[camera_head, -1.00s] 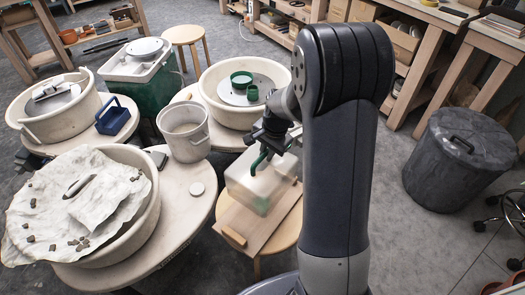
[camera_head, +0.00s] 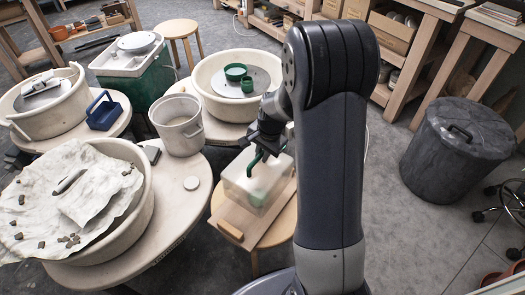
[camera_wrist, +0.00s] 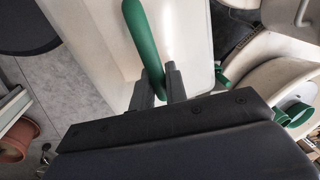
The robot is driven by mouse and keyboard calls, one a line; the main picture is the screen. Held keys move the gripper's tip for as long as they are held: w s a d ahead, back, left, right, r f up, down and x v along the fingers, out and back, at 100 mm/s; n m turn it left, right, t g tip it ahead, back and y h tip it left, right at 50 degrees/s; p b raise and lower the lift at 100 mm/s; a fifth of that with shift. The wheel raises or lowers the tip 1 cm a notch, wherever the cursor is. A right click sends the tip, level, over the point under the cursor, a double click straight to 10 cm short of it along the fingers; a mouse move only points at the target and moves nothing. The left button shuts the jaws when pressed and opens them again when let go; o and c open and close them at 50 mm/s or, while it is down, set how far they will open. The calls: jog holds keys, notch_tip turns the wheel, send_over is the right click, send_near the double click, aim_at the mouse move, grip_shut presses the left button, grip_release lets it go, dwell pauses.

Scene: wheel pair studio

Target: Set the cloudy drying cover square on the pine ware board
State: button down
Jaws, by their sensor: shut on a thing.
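The cloudy drying cover (camera_head: 238,180) is a translucent box with a green handle (camera_head: 256,160) on top. My gripper (camera_head: 264,148) is shut on this handle. In the wrist view my gripper's fingers (camera_wrist: 160,85) close around the green handle (camera_wrist: 142,40), with the pale cover (camera_wrist: 190,35) below it. The pine ware board (camera_head: 250,230) lies on a round stool, under and in front of the cover. A blurred green shape (camera_head: 258,198) shows through the cover's near side. I cannot tell whether the cover touches the board.
A basin with green cups (camera_head: 240,80) stands behind the cover. A lidded dark bin (camera_head: 455,155) stands at the right, with free floor before it.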

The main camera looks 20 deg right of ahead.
notch_tip(320, 180, down, 7)
jog(key=b, duration=0.4)
jog(key=shift+f+b, duration=0.2)
jog(key=shift+b, duration=0.1)
jog(key=c, duration=1.3)
grip_release()
jog(key=shift+c, duration=0.2)
jog(key=r, duration=0.3)
jog(key=s+d+r+p, duration=0.1)
jog(key=r, duration=0.3)
jog(key=r+p, duration=0.1)
jog(key=r, duration=0.2)
jog(key=shift+s+d+r, duration=0.15)
jog(key=shift+s+r, duration=0.15)
jog(key=shift+r, duration=0.05)
jog(key=shift+f, duration=0.1)
